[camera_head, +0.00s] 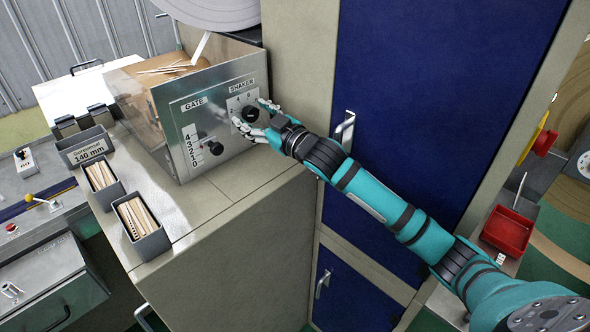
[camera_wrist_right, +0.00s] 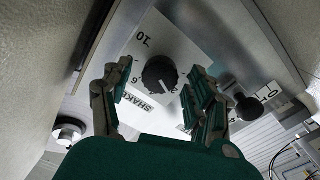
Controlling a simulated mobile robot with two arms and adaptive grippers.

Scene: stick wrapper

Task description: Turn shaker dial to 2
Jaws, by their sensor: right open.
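The shaker dial (camera_head: 250,113) is a round black knob on the grey control panel, below the SHAKER label (camera_head: 241,86). In the right wrist view the dial (camera_wrist_right: 160,73) sits on a white plate with numbers around it. A small pale mark shows on the knob, but I cannot tell surely which number it points to. My right gripper (camera_head: 256,116) is at the panel, open, with one finger on each side of the dial. In the wrist view there are gaps between the fingers (camera_wrist_right: 157,92) and the knob. My left gripper is not in view.
The gate knob (camera_head: 215,148) with its number scale is left of the dial, close to one finger in the wrist view (camera_wrist_right: 248,107). Bins of sticks (camera_head: 142,228) stand on the cabinet top. A blue door (camera_head: 430,95) with a handle (camera_head: 346,126) is at right.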

